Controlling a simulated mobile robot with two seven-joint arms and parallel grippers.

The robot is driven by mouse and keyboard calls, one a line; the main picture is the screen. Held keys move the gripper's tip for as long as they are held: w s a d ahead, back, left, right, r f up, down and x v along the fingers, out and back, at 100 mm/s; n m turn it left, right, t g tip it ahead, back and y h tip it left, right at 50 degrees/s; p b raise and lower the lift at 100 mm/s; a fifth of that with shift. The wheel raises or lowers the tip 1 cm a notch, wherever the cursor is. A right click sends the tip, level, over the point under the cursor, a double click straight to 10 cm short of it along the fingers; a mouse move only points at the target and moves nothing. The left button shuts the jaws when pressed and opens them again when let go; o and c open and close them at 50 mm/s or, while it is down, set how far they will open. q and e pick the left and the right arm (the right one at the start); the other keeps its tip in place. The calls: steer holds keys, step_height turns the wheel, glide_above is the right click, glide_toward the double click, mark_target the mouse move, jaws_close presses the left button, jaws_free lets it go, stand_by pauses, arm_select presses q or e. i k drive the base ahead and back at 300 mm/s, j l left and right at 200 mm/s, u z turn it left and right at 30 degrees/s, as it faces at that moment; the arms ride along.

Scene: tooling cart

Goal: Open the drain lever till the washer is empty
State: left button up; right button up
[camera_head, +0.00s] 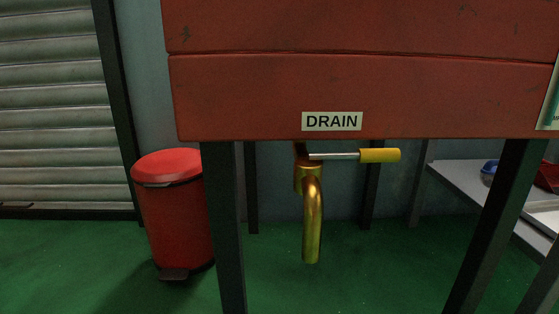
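The drain lever (379,155) has a yellow grip on a thin metal rod and points to the right, roughly level. It joins the top of a brass drain spout (312,220) that bends downward under the washer. No liquid shows at the spout's mouth. The red washer body (250,95) fills the upper part of the head view, with a white "DRAIN" label (332,121) above the spout. The inside of the washer is out of view. Neither of my grippers shows in the head view.
Dark legs (225,235) stand at the left and right of the spout. A red pedal bin (178,215) stands on the green floor at left. A grey shelf (465,180) with a blue item (489,170) is at right. The space around the lever and spout is clear.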

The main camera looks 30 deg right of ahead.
mark_target(362, 155)
steer(key=z, duration=1.2)
